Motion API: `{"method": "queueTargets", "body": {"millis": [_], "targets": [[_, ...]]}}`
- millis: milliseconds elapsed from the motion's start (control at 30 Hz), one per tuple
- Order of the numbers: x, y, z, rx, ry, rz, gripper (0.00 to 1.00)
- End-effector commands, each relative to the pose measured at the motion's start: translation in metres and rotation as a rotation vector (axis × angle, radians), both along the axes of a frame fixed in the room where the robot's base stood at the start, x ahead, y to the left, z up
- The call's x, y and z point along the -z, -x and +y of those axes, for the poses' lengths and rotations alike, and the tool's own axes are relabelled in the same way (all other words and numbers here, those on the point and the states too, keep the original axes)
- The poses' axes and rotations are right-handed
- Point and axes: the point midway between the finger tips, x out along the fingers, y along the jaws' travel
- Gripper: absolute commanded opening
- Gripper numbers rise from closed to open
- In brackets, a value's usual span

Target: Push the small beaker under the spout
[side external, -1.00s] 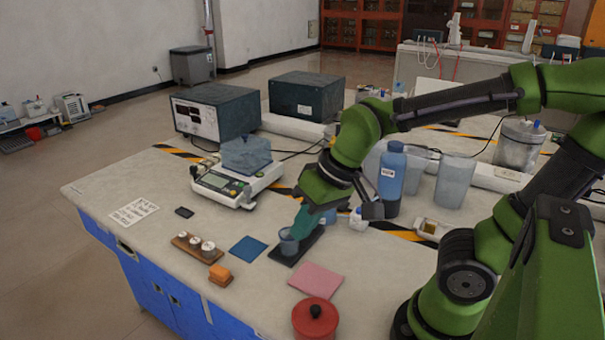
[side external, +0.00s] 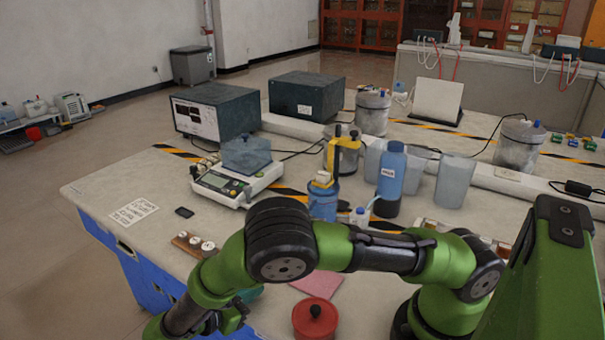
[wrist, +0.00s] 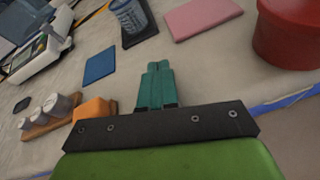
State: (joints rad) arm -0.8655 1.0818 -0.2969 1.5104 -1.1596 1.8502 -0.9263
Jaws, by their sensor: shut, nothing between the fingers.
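The small beaker (wrist: 130,17), clear with blue markings, stands on a black mat (wrist: 140,38) at the top of the wrist view. In the side view the arm hides it. My gripper (wrist: 157,66) is shut and empty, its teal fingers pointing toward the mat, with a gap between them and the beaker. In the side view only a bit of teal (side external: 250,294) shows behind my arm. A yellow and black fitting (side external: 343,150) rises by a blue container (side external: 323,202) behind the arm; I cannot clearly make out its spout.
A blue pad (wrist: 100,65), orange block (wrist: 94,108) and wooden rack of white-topped jars (wrist: 50,112) lie left of the fingers. A pink pad (wrist: 203,17) and red lidded pot (wrist: 290,32) are on the right. A scale (side external: 235,183) and blue bottle (side external: 391,175) stand farther back.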

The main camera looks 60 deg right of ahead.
Motion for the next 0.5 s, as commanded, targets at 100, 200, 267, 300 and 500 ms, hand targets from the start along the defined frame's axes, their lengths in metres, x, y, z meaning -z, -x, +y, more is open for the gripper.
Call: {"method": "queueTargets", "body": {"millis": [100,200,267,300,500], "targets": [[0.009,-0.011,0.011,-0.101,0.171,0.075,0.0],[0.004,-0.023,0.019,-0.143,0.284,0.124,0.0],[-0.008,-0.028,0.024,-0.143,0.309,0.141,0.0],[-0.013,-0.028,0.026,-0.139,0.32,0.157,0.0],[-0.016,-0.024,0.02,-0.122,0.329,0.231,0.0]]}}
